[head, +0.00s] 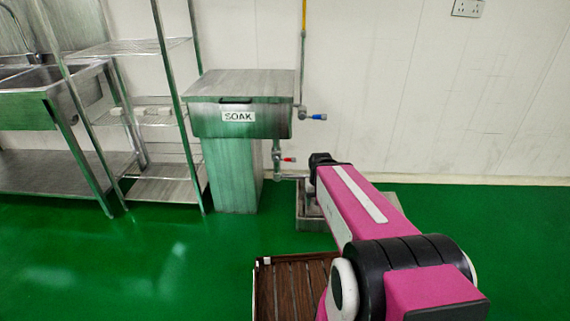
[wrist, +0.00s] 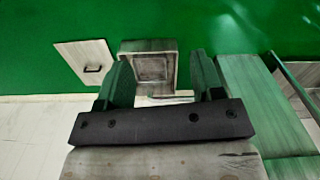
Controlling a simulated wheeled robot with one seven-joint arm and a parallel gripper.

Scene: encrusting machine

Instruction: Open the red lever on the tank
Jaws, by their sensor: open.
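The metal tank (head: 245,118), labelled SOAK, stands against the wall in the head view. Its small red lever (head: 289,159) sits on a pipe low on the tank's right side, and looks roughly level. A blue lever (head: 319,117) is on another pipe higher up. My pink arm reaches toward the area right of the red lever; the gripper is not clearly seen in the head view. In the wrist view my gripper (wrist: 162,82) is open, with two dark fingers apart and nothing held between them. I cannot make out the red lever in the wrist view.
A metal box (head: 311,212) stands on the floor below the pipe; what looks like it shows beyond the fingers in the wrist view (wrist: 149,47). A plate with a handle (wrist: 80,52) lies beside it. A brown slatted item (head: 290,290) and wire shelving (head: 165,130) are near.

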